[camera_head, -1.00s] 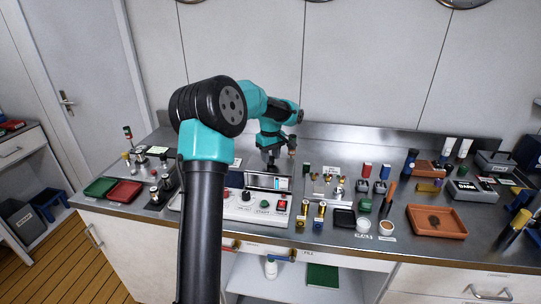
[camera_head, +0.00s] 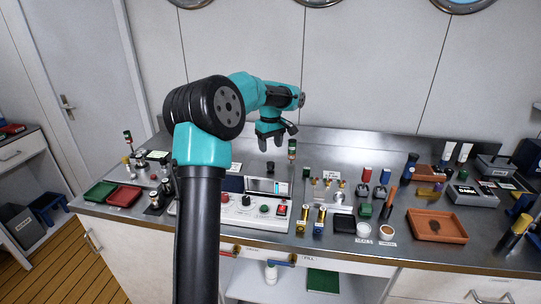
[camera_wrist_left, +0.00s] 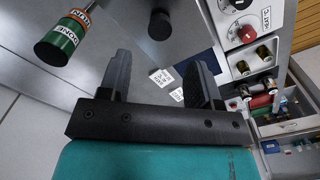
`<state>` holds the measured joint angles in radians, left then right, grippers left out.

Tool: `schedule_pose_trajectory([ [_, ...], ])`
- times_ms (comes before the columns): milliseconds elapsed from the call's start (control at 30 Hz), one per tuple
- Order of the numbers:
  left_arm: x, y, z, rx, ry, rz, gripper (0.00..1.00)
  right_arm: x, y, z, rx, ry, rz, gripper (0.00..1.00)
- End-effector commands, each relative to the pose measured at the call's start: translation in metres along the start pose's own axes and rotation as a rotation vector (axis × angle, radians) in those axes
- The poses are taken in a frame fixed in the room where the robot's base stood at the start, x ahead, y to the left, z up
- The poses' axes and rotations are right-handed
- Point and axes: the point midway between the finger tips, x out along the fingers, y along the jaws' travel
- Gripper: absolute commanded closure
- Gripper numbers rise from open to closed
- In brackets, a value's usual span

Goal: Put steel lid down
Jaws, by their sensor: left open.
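A black knob (camera_head: 270,167) stands upright behind the control panel, under my left gripper (camera_head: 270,141). In the left wrist view the black knob (camera_wrist_left: 161,24) rises from a flat steel surface, which appears to be the steel lid (camera_wrist_left: 120,38); its outline is not clear. My left gripper is open and empty, in the air above the knob, with its fingers pointing down. In the wrist view its two fingers (camera_wrist_left: 161,62) are spread, and the knob lies beyond their tips, apart from both. My right gripper is in neither view.
A post with a green and orange top (camera_head: 292,149) stands just right of my left gripper. The white control panel (camera_head: 236,212) is in front. Brown tray (camera_head: 437,226), red tray (camera_head: 124,195) and several small parts crowd the steel bench.

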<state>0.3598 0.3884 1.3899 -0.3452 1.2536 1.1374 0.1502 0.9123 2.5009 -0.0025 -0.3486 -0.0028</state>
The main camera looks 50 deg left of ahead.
Motion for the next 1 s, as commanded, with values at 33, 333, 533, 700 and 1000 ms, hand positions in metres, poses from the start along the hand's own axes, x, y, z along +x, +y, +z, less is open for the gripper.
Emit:
schedule_pose_trajectory([
  [33,-0.011,0.001,0.0,0.0,0.002,0.003,0.42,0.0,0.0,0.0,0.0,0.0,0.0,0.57],
  [333,-0.056,0.001,0.0,0.001,0.0,0.002,0.42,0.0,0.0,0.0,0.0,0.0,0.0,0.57],
  [533,-0.064,0.0,0.0,0.0,-0.001,0.0,0.42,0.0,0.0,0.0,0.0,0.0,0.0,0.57],
  [700,-0.064,0.0,0.0,0.0,-0.001,0.0,0.42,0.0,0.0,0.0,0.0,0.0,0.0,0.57],
  [1000,-0.064,0.0,0.0,0.0,-0.001,0.0,0.42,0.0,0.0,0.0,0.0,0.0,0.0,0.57],
])
